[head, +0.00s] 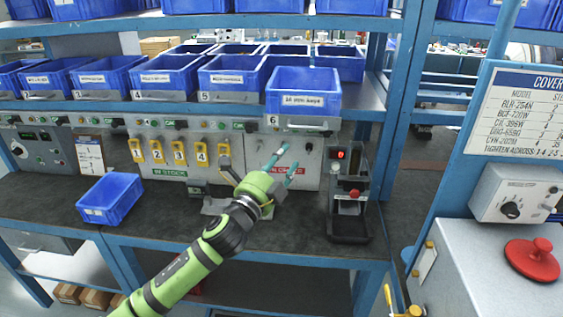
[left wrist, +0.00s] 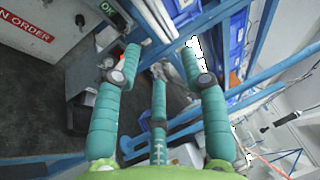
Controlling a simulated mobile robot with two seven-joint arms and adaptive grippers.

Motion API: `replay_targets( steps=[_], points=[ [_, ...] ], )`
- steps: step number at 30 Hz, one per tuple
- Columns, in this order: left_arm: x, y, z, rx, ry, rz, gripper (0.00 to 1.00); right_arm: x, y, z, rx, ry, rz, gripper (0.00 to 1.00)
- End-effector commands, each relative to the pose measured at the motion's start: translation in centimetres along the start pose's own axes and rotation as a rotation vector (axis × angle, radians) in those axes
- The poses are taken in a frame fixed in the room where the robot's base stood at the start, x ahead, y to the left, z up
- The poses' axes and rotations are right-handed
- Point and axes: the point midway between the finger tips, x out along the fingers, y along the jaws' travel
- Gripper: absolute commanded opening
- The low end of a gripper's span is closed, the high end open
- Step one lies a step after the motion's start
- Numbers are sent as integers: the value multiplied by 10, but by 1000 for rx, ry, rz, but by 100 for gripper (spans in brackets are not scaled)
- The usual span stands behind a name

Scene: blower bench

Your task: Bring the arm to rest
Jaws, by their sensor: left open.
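My left arm (head: 185,270) reaches in from the bottom of the head view over the workbench. My left gripper (head: 283,164), with teal fingers, is in front of the back panel, beside the protruding blue bin 6 (head: 303,88) and below it. In the left wrist view its teal fingers (left wrist: 160,62) are spread apart with nothing between them. I cannot tell from these views whether a fingertip touches the panel. My right gripper shows in neither view.
A loose blue bin (head: 110,198) stands on the dark bench top at left. A device with a red knob (head: 354,194) stands right of my gripper. Blue bins line the shelf above. A grey cabinet with a red mushroom-shaped knob (head: 532,258) is at far right.

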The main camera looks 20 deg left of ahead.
Motion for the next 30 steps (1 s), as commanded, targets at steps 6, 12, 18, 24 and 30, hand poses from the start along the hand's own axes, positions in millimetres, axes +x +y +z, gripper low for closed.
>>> replay_targets(
  steps=[6,12,18,24,30],
  points=[
    [-1,0,0,0,-1,1,43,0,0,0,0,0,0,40],
    [-1,0,0,0,-1,0,43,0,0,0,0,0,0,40],
    [-2,29,5,-43,-17,56,43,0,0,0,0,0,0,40],
    [-26,155,19,-242,-100,290,43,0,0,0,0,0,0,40],
    [-94,294,21,-475,-233,548,43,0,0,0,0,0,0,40]
  ],
)
